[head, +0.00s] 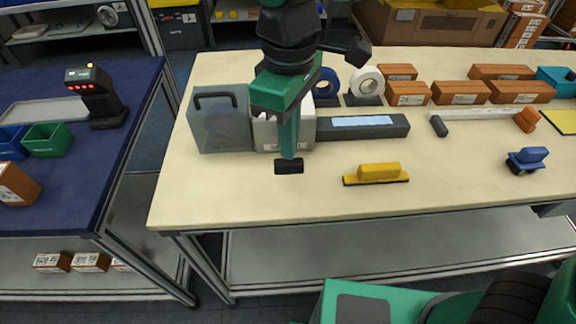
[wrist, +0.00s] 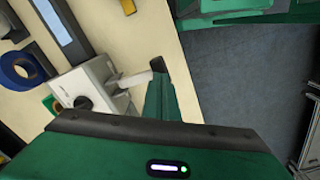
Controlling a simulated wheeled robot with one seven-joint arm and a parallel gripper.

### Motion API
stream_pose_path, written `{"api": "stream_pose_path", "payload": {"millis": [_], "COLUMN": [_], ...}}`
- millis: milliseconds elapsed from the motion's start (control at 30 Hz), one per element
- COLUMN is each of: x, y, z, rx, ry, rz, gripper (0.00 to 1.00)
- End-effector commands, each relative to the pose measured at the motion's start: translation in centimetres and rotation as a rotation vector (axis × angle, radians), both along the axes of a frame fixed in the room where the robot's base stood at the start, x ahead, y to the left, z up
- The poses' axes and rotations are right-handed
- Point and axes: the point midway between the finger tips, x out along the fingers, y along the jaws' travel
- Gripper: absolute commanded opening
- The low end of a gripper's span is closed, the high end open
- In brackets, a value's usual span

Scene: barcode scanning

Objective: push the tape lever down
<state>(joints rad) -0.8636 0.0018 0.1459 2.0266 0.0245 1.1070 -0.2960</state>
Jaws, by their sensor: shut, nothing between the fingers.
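The tape machine is a pale grey box (head: 266,134) towards the left of the cream table. It also shows in the wrist view (wrist: 92,78), with a dark round knob. Its lever has a pale arm (wrist: 132,80) reaching out to a black grip (wrist: 157,65), and that grip (head: 288,167) shows at the front of the machine in the head view. My gripper (head: 289,155) points down with its green fingers together and empty, directly at the lever's end. In the wrist view the fingertips (wrist: 159,82) overlap the lever by the grip; I cannot tell whether they touch.
A translucent cover (head: 220,122) with a dark handle stands left of the machine. A long dark unit (head: 362,127) extends right. A yellow-handled tool (head: 378,173) lies to the front right. Tape rolls (head: 367,82) and brown boxes (head: 460,92) stand behind. The table's front left is clear.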

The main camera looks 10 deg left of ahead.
Motion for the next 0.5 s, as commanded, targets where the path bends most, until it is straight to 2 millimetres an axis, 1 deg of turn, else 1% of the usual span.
{"api": "stream_pose_path", "payload": {"millis": [200,500], "x": [0.1,0.1], "y": [0.1,0.0], "z": [2.3,5.1], "rx": [0.004,0.001], "ry": [-0.002,0.000], "rz": [-0.001,-0.001], "gripper": [0.00,0.00]}}
